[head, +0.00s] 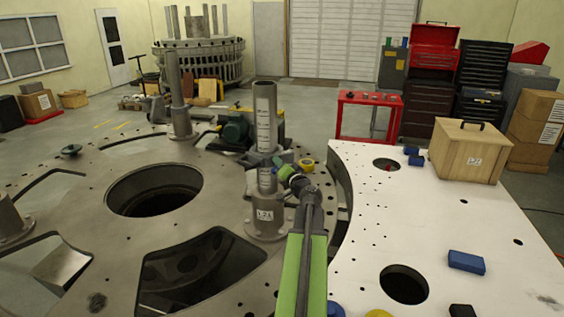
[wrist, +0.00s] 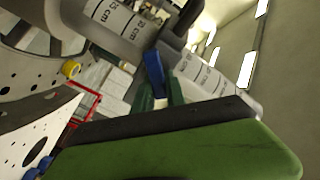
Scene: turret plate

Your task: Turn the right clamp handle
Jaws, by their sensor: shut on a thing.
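The grey post (head: 265,110) with scale marks stands upright on the large round metal plate (head: 215,190). A dark clamp (head: 286,156) sits partway up the post. My gripper (head: 282,167) reaches the clamp from the front right, its green fingers close against the post. In the wrist view the scaled post (wrist: 205,80) runs diagonally, and a blue handle (wrist: 154,66) stands in front of it. My gripper's green fingers (wrist: 160,97) meet at the lower end of this handle and are shut on it. The handle is mostly hidden in the head view.
A white plate (head: 360,210) with holes lies to the right, carrying a wooden box (head: 467,152) and blue blocks (head: 466,262). A yellow ring (head: 306,165) lies right of the post. The round plate has large openings.

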